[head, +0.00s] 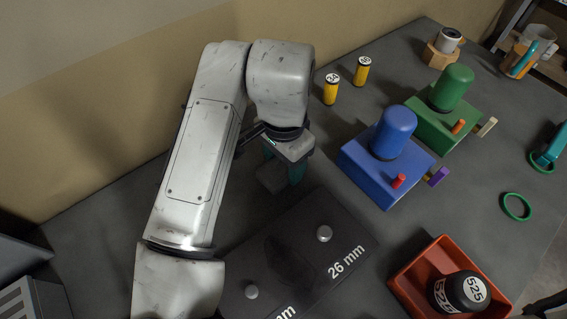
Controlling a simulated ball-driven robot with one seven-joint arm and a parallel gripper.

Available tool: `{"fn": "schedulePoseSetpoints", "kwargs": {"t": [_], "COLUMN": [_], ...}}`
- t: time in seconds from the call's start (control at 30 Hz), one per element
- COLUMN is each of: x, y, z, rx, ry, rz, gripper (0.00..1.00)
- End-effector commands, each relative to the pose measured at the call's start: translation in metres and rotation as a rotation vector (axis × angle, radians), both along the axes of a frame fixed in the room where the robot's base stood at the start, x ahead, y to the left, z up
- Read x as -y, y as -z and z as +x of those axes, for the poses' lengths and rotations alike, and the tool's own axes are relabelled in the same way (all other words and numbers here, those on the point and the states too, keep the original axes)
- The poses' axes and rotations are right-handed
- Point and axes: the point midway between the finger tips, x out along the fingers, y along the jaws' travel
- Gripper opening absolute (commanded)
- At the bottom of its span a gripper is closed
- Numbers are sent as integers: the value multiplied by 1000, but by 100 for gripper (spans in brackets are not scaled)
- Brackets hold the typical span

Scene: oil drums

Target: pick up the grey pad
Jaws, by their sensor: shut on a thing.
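My gripper (283,168), with teal fingers, points down under my arm's wrist near the middle of the head view. It is shut on the grey pad (271,179), a small dark block that shows at the fingertips and to their left. The wrist and fingers hide part of the pad. I cannot tell whether the pad touches the dark table or is held just above it.
A black plate marked "26 mm" (307,262) with silver knobs lies in front. Right of the gripper stand a blue box with a drum (377,172), a green one (446,122) and two yellow cylinders (331,92). A red tray (414,284) holds a black weight (455,293).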

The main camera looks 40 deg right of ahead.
Motion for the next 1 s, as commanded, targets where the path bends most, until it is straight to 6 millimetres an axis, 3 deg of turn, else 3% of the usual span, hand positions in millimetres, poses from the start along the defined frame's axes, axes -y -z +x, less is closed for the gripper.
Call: {"fn": "schedulePoseSetpoints", "kwargs": {"t": [0.1, 0.4, 0.7, 1.0], "x": [0, -9, -17, -21], "y": [-19, -79, -103, -114], "z": [-1, -50, -111, -136], "rx": [3, 5, 3, 1], "ry": [4, 5, 3, 0], "rz": [0, 6, 2, 1], "gripper": [25, 25, 25, 25]}}
